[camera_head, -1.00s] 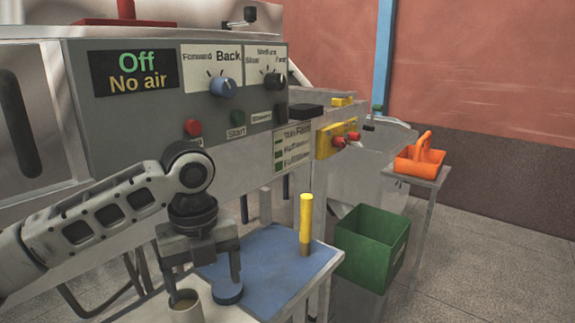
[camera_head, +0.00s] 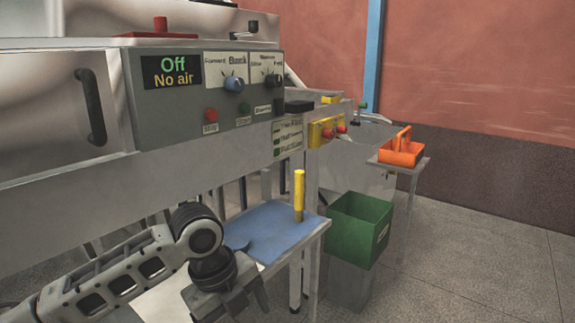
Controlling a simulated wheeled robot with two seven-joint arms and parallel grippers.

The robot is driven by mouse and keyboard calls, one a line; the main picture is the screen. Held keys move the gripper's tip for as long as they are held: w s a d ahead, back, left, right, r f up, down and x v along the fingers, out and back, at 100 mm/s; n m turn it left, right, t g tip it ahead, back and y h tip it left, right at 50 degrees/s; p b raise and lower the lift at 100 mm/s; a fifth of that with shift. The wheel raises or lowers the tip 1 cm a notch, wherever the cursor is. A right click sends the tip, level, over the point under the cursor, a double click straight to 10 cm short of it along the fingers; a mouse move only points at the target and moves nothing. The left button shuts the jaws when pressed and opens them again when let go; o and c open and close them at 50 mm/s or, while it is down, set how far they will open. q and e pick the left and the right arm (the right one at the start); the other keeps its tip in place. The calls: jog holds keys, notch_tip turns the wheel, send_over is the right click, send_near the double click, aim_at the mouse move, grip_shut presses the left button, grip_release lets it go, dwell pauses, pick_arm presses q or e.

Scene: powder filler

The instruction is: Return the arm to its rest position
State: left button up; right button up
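My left arm (camera_head: 135,275) comes in from the lower left. Its gripper (camera_head: 232,304) points down at the bottom edge, in front of the small table. My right arm and gripper are not in view.
The filler's control panel (camera_head: 205,125) reads "Off" and "No air". A green bin (camera_head: 360,230) and orange tray (camera_head: 401,153) stand right.

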pick_arm(q)
jog(key=s+d+f+n+t+h, duration=0.4)
jog(key=s+d+f+n+h, duration=0.25)
jog(key=f+n, duration=0.45)
jog(key=s+a+f+n+t+y, duration=0.2)
jog(key=s+a+n+t, duration=0.1)
jog(key=a+n, duration=0.3)
jog(key=s+a+f+n+t+y, duration=0.2)
jog(key=s+a+n+t+y, duration=0.1)
jog(key=s+a+n, duration=0.3)
jog(key=n, duration=0.2)
jog(key=shift+s+a+f+n+p, duration=0.2)
jog(key=shift+s+f+n+p, duration=0.1)
jog(key=shift+f+n+p, duration=0.1)
